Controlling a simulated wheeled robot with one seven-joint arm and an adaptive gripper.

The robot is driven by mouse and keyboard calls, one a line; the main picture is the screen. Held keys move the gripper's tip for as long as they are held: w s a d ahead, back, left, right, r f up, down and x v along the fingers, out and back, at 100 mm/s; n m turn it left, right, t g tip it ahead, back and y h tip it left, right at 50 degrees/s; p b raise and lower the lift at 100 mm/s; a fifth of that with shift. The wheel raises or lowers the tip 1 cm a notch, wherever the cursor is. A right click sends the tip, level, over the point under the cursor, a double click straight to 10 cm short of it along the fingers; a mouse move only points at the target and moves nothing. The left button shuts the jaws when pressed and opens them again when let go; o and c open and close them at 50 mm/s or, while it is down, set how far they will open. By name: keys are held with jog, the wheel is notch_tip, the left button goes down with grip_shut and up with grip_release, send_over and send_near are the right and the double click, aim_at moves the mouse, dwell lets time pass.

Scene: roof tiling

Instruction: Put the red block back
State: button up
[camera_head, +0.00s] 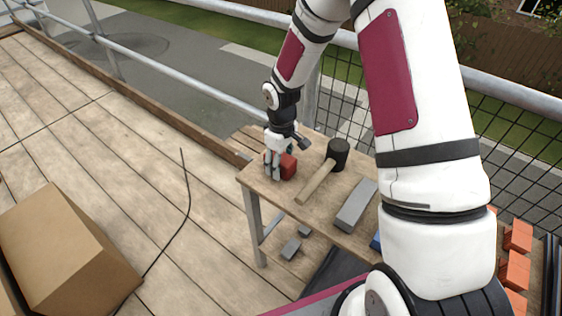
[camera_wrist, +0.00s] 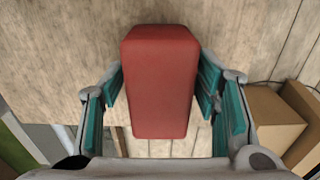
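The red block (camera_head: 288,166) is at the near left corner of the wooden table (camera_head: 250,178), with my gripper (camera_head: 273,170) down over it. In the wrist view the red block (camera_wrist: 160,85) lies lengthwise between the two fingers of my gripper (camera_wrist: 161,85). The teal finger pads flank it, splayed, with narrow gaps visible on both sides, so the gripper looks open. The block's lower end overlaps the table edge in that view. Its underside and its contact with the table are hidden.
A black-headed mallet (camera_head: 325,170) and a grey block (camera_head: 356,205) lie to the right on the table. Orange blocks (camera_head: 515,255) are at far right. Grey pieces (camera_head: 291,248) lie beneath the table. A cardboard box (camera_head: 65,250) and thin cable (camera_head: 186,210) are on the deck. Railing runs behind.

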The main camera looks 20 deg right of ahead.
aim_at(282, 158)
jog(key=shift+r, duration=0.1)
notch_tip(282, 158, up, 11)
jog(key=shift+p, duration=0.45)
jog(key=s+d+r+m+t+h, duration=0.1)
jog(key=s+r+m+t, duration=0.15)
jog(key=s+r, duration=1.35)
jog(key=s+r+m, duration=0.2)
jog(key=s, duration=0.5)
jog(key=s+r+m+y, duration=0.1)
jog(key=s+r+m, duration=0.1)
jog(key=s, duration=0.6)
jog(key=shift+a+r, duration=0.35)
jog(key=shift+a, duration=0.05)
jog(key=shift+t, duration=0.25)
